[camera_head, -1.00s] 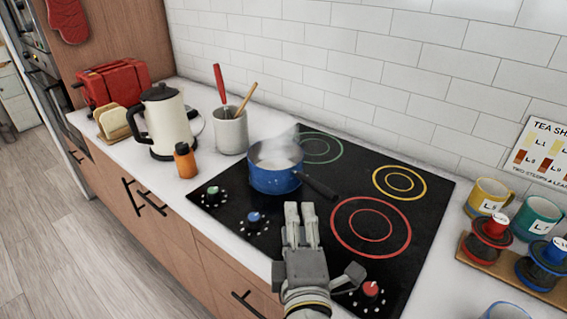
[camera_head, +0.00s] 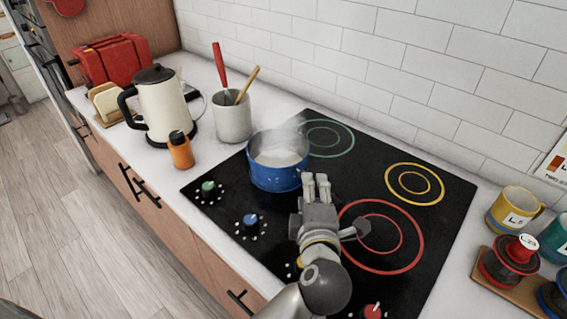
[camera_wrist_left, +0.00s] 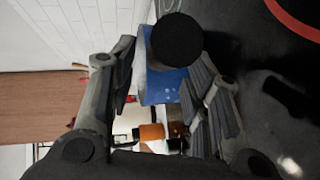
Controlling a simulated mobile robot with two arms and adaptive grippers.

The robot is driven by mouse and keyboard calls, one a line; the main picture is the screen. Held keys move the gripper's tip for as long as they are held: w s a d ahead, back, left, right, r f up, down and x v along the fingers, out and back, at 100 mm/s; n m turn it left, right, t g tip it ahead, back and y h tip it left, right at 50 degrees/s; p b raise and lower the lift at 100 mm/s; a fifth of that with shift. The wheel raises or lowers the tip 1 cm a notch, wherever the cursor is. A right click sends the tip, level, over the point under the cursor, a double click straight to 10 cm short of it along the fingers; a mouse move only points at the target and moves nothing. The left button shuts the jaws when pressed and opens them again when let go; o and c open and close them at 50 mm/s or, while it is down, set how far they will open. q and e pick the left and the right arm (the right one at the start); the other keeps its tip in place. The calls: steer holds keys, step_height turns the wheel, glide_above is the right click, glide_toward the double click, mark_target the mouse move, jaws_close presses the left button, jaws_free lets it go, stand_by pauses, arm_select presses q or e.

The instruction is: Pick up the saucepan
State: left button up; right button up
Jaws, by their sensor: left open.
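The blue saucepan (camera_head: 277,171) stands upright on the black cooktop, with pale steaming liquid inside. My left gripper (camera_head: 316,184) is just right of the pan, over its handle side. The gripper hides the handle in the head view. In the left wrist view the saucepan (camera_wrist_left: 163,86) shows ahead, and the round end of its black handle (camera_wrist_left: 177,40) lies between the spread fingers of the left gripper (camera_wrist_left: 165,75). The fingers are open; whether they touch the handle cannot be told. My right gripper is not in view.
The cooktop (camera_head: 400,260) has coloured rings and front knobs. Left of the pan stand a utensil crock (camera_head: 233,118), an orange bottle (camera_head: 181,151), a cream kettle (camera_head: 163,108) and a red toaster (camera_head: 113,60). Mugs, including a yellow one (camera_head: 511,208), are at right. A tiled wall is behind.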

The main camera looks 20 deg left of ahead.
arm_select(q)
steer(key=x, duration=0.4)
steer(key=shift+r, duration=0.2)
steer(key=shift+w+a+f+p, duration=0.1)
steer(key=shift+w+a+p, duration=0.1)
steer(key=shift+p, duration=0.1)
steer(key=shift+d, duration=0.1)
steer(key=shift+c, duration=0.2)
steer(key=c, duration=0.5)
jaws_close()
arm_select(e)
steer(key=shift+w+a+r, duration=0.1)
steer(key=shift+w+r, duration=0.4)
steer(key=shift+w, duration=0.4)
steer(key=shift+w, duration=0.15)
